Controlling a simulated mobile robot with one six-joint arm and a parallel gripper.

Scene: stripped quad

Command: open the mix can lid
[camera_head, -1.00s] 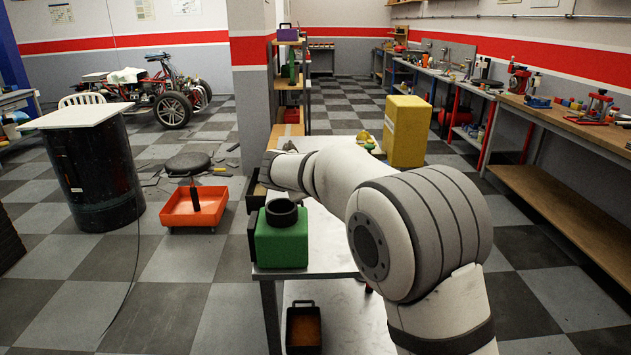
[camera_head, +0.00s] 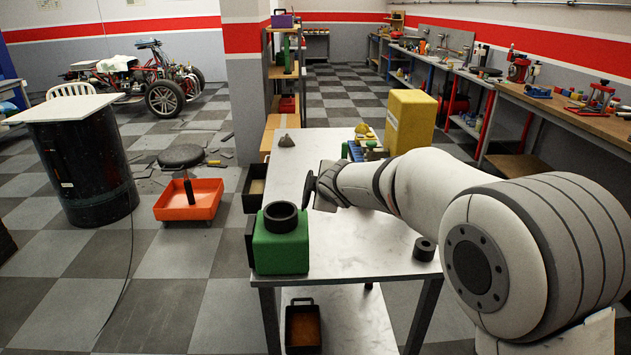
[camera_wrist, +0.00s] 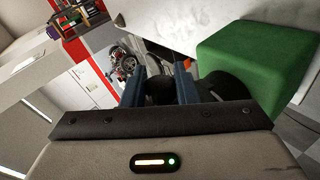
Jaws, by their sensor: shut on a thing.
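The green mix can (camera_head: 281,250) stands upright at the near left corner of the metal table. Its thick black neck (camera_head: 281,217) shows a dark hollow on top; I see no lid over it. In the wrist view the green body (camera_wrist: 262,58) is at the upper right, with the black neck (camera_wrist: 226,88) beside my fingers. My gripper (camera_wrist: 160,88) has its blue fingers around a dark rounded piece (camera_wrist: 158,94), partly hidden, which may be the lid. In the head view my gripper (camera_head: 318,188) is over the table, right of and behind the can.
A short black ring-shaped piece (camera_head: 424,249) lies on the table (camera_head: 345,262) at the near right. A small grey lump (camera_head: 286,141) and a yellow box (camera_head: 410,120) are farther back. Dark bins hang at the left edge. The table's near middle is clear.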

